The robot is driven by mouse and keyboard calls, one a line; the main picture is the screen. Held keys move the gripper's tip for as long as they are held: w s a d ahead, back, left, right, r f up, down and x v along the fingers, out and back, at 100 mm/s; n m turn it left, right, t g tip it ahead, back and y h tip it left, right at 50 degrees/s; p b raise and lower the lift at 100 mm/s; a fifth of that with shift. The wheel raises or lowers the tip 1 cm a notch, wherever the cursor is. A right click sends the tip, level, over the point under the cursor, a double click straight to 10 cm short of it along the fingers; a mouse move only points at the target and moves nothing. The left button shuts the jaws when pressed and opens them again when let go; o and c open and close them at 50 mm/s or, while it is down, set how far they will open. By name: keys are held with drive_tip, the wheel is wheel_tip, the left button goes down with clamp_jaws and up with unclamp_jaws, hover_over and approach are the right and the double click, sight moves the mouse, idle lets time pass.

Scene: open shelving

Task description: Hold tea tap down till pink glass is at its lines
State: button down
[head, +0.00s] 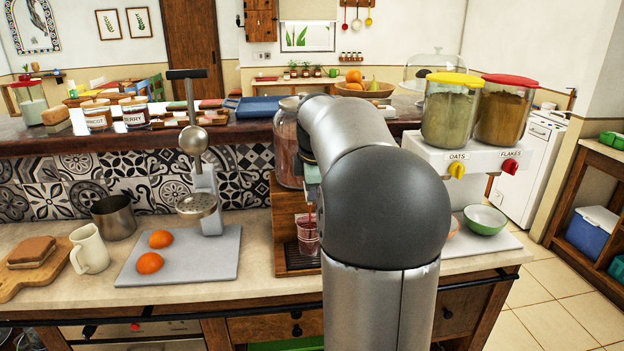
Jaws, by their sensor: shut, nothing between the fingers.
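The glass tea dispenser (287,150) holds dark reddish liquid and stands on a wooden stand at the centre. The pink glass (307,231) stands upright on the slatted drip tray (294,259) under the tap. A thin dark red stream falls into it. Its level and lines are too small to read. My gripper (312,178) is at the tap, right of the dispenser, shut with nothing held. My arm covers much of the gripper and the stand's right side. The tap lever and its contact with the fingertips are hidden.
On the right are the oats and flakes dispensers (461,155) and a green bowl (485,219). A raised ledge runs behind.

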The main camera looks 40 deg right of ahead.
drive_tip(key=shift+r+p, duration=0.75)
drive_tip(key=shift+r, duration=0.3)
wheel_tip(320, 180, up, 14)
drive_tip(key=p, duration=0.3)
drive_tip(key=shift+s+a+f+p, duration=0.25)
drive_tip(key=shift+s+p, duration=0.1)
drive_tip(key=shift+s, duration=0.1)
idle(0.3)
drive_tip(key=shift+w+a, duration=0.1)
